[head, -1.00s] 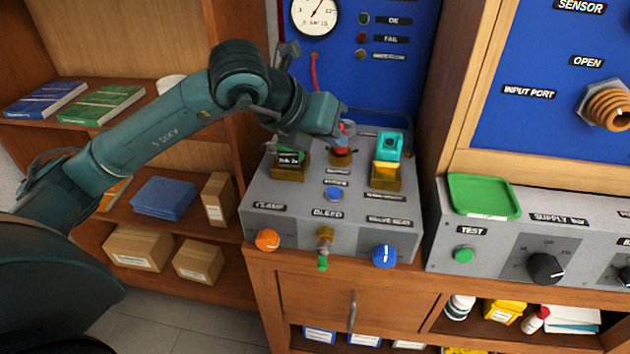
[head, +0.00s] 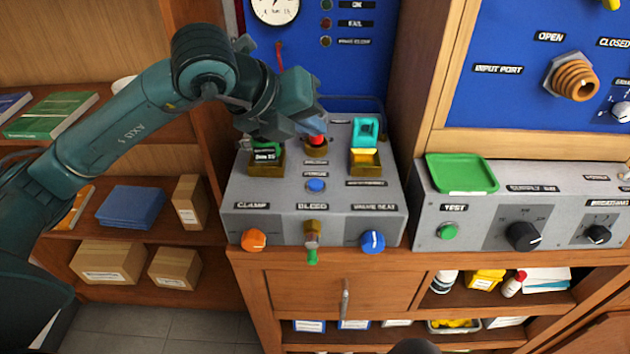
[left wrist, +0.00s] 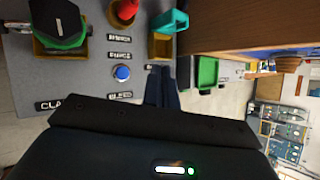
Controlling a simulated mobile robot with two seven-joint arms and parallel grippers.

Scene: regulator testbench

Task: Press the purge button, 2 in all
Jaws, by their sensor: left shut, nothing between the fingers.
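The purge button (head: 316,185) is a small round blue button on the sloped top of the grey test bench (head: 240,208). It also shows in the left wrist view (left wrist: 121,73), beside the PURGE label. My left gripper (head: 318,129) is above the panel, by the red-topped part behind the button. Its fingers are shut and empty; in the left wrist view (left wrist: 161,88) they lie to the right of the button. The button is uncovered, and the gripper appears apart from it. My right gripper is out of view.
On the bench, a green-and-black part (head: 266,150), a red-topped part (head: 317,140) and a teal part (head: 366,132) stand at brass-coloured holders. An orange knob (head: 254,240), a brass bleed valve (head: 312,235) and a blue knob (head: 372,242) line the front. A green tray (head: 462,173) sits at right.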

